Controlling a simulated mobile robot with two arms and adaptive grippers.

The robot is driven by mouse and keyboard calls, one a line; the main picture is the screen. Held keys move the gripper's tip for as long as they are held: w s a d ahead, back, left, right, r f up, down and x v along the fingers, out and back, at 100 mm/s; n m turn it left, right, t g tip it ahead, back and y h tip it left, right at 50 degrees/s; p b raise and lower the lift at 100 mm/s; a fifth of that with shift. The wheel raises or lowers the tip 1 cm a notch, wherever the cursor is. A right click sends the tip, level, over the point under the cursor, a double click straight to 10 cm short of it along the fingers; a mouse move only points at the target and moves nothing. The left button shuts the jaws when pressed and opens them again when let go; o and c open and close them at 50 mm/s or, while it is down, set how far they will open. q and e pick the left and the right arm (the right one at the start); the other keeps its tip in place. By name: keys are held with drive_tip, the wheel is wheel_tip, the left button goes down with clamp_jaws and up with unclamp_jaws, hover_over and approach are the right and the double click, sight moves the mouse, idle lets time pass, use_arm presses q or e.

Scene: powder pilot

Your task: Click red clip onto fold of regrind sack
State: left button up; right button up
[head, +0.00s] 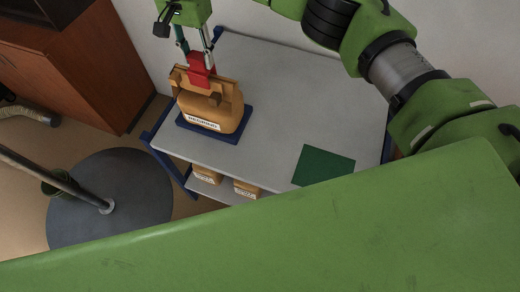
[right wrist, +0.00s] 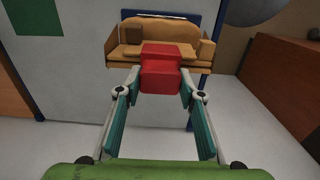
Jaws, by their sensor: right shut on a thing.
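The regrind sack (head: 228,112) is tan with a white label and stands upright on a blue base (head: 227,138). Its top fold faces my right gripper. The red clip (head: 200,74) overlaps the sack's top fold in the head view. My right gripper (head: 199,52) is above the sack, shut on the clip. In the right wrist view the red clip (right wrist: 160,72) sits between the fingertips (right wrist: 160,80), in front of the sack's fold (right wrist: 190,62). I cannot tell whether the clip's jaws straddle the fold. My left gripper is out of view.
The sack stands on a grey cart top (head: 270,90) with a blue frame. A green mat (head: 323,166) lies on its right part. Smaller tan sacks (head: 207,175) are on the lower shelf. A brown cabinet (head: 70,70) and a round dark base (head: 135,190) are to the left.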

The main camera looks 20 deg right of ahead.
drive_tip(key=shift+f+b, duration=0.5)
drive_tip(key=shift+f, duration=0.3)
drive_tip(key=o, duration=1.6)
drive_tip(key=shift+c, duration=0.2)
drive_tip(key=shift+c, duration=1.4)
drive_tip(key=shift+r, duration=0.1)
drive_tip(key=shift+r+p, duration=1.9)
drive_tip(key=shift+r, duration=1.6)
